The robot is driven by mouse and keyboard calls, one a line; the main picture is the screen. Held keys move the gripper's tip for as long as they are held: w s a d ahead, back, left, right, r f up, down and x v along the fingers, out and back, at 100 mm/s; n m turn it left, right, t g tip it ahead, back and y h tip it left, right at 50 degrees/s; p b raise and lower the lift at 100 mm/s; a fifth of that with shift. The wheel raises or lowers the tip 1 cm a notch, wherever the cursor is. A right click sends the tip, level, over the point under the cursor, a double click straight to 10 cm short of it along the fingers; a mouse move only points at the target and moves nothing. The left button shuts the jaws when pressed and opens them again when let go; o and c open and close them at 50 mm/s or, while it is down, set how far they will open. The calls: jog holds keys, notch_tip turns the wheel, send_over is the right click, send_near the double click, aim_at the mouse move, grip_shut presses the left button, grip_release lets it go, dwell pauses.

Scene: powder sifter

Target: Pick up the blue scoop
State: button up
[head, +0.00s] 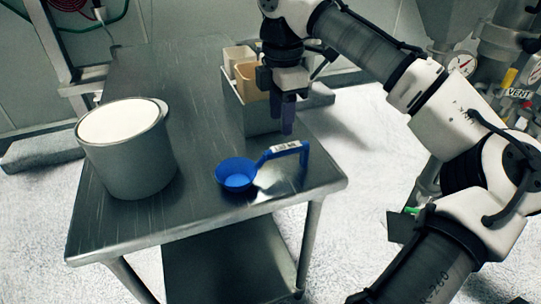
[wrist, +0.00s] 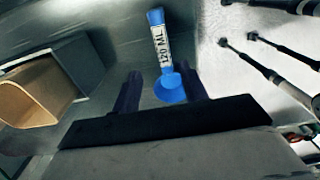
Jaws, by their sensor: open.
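The blue scoop (head: 236,174) lies on the steel table near its front edge in the head view. Its bowl is at the left, and its handle with a white label runs right and bends down at the end. In the wrist view the scoop (wrist: 170,88) shows beyond and between my fingers, its label reading "120 ML". My gripper (head: 288,118) hangs above the table, behind the scoop's handle in the head view, fingers pointing down. In the wrist view my gripper (wrist: 163,85) is open, with nothing between its fingers; the scoop is apart from them.
A large grey pot (head: 130,160) with white contents stands on the left of the steel table (head: 190,225). A grey bin (head: 262,122) holding tan containers (head: 247,80) stands close behind my gripper. Pipes and gauges (head: 460,66) are at the right. The table's middle is clear.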

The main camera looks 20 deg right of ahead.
aim_at(282, 148)
notch_tip(282, 148, down, 6)
jog(key=shift+s, duration=0.1)
jog(key=f, duration=0.5)
jog(key=shift+s+f, duration=0.1)
jog(key=shift+s, duration=0.15)
grip_shut()
